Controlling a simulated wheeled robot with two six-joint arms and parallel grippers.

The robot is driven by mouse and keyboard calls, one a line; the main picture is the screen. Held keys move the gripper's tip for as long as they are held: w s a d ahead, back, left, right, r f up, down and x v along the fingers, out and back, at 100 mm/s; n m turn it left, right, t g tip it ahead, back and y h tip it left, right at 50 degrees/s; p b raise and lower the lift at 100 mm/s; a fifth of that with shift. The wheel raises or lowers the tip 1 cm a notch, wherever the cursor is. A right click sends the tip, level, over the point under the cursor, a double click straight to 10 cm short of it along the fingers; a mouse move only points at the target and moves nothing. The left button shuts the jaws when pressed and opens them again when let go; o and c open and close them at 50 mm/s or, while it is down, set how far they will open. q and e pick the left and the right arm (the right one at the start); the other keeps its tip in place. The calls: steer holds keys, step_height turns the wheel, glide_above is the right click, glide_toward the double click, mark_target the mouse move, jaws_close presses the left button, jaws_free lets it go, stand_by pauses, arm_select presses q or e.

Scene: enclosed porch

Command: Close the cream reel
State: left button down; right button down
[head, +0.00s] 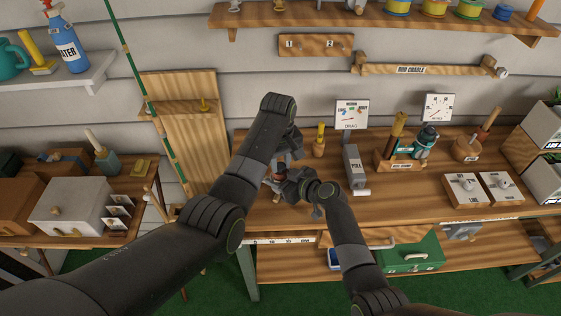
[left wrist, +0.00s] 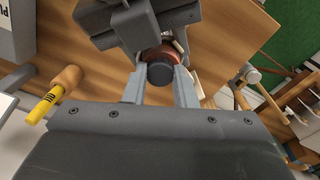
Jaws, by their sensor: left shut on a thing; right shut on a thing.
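A reel (left wrist: 171,46) shows in the left wrist view as a reddish-brown round body with a dark grey round cap. A small cream part (left wrist: 196,82) shows beside my finger; I cannot tell whether it belongs to the reel. My left gripper (left wrist: 160,76) is shut on the reel, with one finger on each side of the dark cap. My right gripper (left wrist: 135,22) is close against the reel from the opposite side and shut on it; its fingertips are mostly hidden. In the head view both grippers meet over the bench, and the reel (head: 279,177) is largely covered by them.
The wooden bench (head: 400,205) holds a grey PULL gauge (head: 355,168), a yellow-handled tool (head: 320,140) and a tool stand (head: 397,158) to the right. A dial card (head: 351,114) stands behind. A fishing rod (head: 140,80) leans at left. Bench space right of the PULL gauge is clear.

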arm_select(q)
steer(key=shift+m, duration=0.4)
steer(key=c, duration=1.1)
jaws_free()
steer(key=shift+r, duration=0.1)
step_height(320, 180, up, 12)
steer(key=shift+s+a, duration=0.15)
steer(key=shift+s, duration=0.2)
arm_select(e)
steer(key=c, duration=0.7)
jaws_free()
